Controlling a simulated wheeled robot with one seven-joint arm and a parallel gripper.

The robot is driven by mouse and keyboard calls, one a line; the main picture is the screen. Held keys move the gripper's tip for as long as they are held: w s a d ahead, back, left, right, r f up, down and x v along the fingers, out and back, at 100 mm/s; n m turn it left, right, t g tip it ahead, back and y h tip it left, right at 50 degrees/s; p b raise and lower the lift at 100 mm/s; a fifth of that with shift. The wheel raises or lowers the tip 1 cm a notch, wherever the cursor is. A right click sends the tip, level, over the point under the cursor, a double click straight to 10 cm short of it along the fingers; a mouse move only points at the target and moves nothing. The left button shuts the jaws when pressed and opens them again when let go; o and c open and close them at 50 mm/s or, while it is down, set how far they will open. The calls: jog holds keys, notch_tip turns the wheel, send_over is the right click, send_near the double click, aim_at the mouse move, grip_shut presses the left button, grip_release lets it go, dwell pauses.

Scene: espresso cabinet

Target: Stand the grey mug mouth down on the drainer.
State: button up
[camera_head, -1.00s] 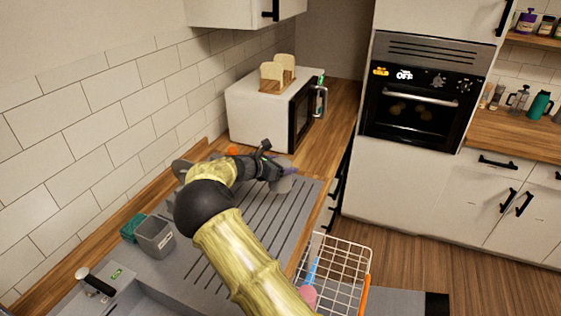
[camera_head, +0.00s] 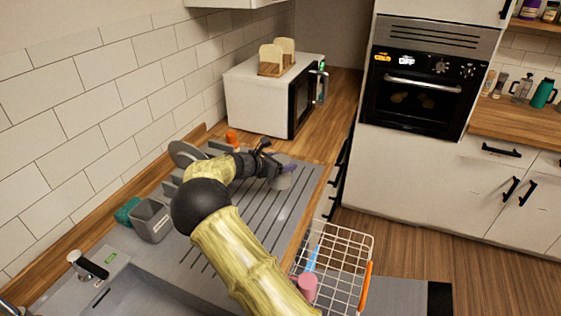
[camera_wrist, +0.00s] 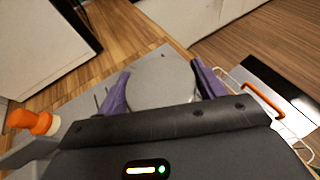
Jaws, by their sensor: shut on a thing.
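The grey mug (camera_head: 281,182) is in my gripper (camera_head: 278,171), at the far right part of the ribbed grey drainer (camera_head: 262,222). In the wrist view the purple fingers of my gripper (camera_wrist: 163,88) are on both sides of the mug (camera_wrist: 162,78), which shows a flat, round, closed grey face towards the camera. This looks like its base, so the mouth appears to point down. The mug seems low over the drainer or on it; I cannot tell whether it touches. Its handle is not visible.
A white microwave (camera_head: 262,100) with toast on top stands behind the drainer. A grey container (camera_head: 152,220) and an orange-topped item (camera_head: 231,137) are on the wall side. A wire basket (camera_head: 335,255) is at the right front. The drainer's right strip is clear.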

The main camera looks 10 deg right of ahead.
jog(key=shift+f+b, duration=0.55)
jog(key=shift+f, duration=1.55)
jog(key=shift+f, duration=0.1)
jog(key=o, duration=1.2)
jog(key=shift+f, duration=0.1)
jog(key=shift+o, duration=0.2)
jog(key=b+v, duration=0.2)
jog(key=v, duration=1.5)
jog(key=shift+a, duration=0.2)
